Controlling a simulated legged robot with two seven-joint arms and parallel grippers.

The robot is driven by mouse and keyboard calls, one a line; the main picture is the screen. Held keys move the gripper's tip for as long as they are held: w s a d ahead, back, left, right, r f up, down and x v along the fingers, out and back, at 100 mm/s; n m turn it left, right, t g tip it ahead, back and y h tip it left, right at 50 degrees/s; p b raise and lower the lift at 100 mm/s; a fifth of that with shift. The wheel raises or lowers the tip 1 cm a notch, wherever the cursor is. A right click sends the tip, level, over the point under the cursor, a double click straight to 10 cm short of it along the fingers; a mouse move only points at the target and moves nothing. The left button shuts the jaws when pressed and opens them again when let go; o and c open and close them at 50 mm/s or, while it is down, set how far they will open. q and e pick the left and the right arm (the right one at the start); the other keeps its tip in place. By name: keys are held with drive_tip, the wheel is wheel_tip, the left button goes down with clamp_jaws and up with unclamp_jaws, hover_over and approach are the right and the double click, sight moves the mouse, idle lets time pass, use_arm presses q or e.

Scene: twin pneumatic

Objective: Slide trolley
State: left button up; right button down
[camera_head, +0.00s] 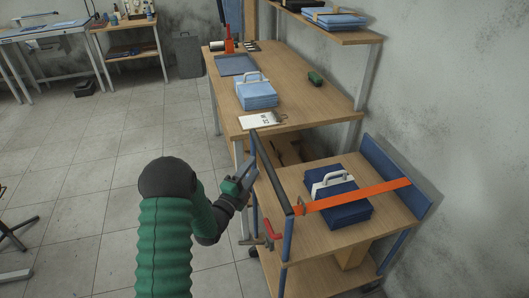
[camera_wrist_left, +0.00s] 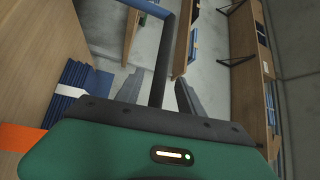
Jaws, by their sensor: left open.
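The trolley (camera_head: 300,185) stands at the lower right, with wooden shelves, blue posts and a blue end panel. Its dark handle bar (camera_head: 272,172) runs along the near left side. A dark blue folded stack (camera_head: 345,208) with a white handle lies on top under an orange strap (camera_head: 395,188). My left gripper (camera_head: 246,176) is beside the handle bar. In the left wrist view my open left gripper (camera_wrist_left: 160,92) has the dark bar (camera_wrist_left: 160,65) between its fingers; whether they touch it cannot be told. My right gripper is not in view.
A workbench (camera_head: 300,105) stands just beyond the trolley, holding a light blue stack (camera_head: 257,93), a blue tray (camera_head: 236,65) and a white card (camera_head: 262,120). A red lever (camera_head: 268,235) sticks out at the trolley's near corner.

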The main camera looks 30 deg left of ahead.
sight(262, 153)
use_arm(q)
drive_tip(key=w, duration=0.2)
drive_tip(key=w+r, duration=0.1)
drive_tip(key=w, duration=0.4)
drive_tip(key=shift+a+r, duration=0.15)
drive_tip(key=shift+a, duration=0.1)
drive_tip(key=shift+w+a, duration=0.35)
drive_tip(key=shift+w, duration=0.25)
drive_tip(key=shift+d, duration=0.3)
drive_tip(key=c, duration=0.4)
drive_tip(key=shift+s, duration=0.1)
clamp_jaws()
drive_tip(key=shift+a, duration=0.15)
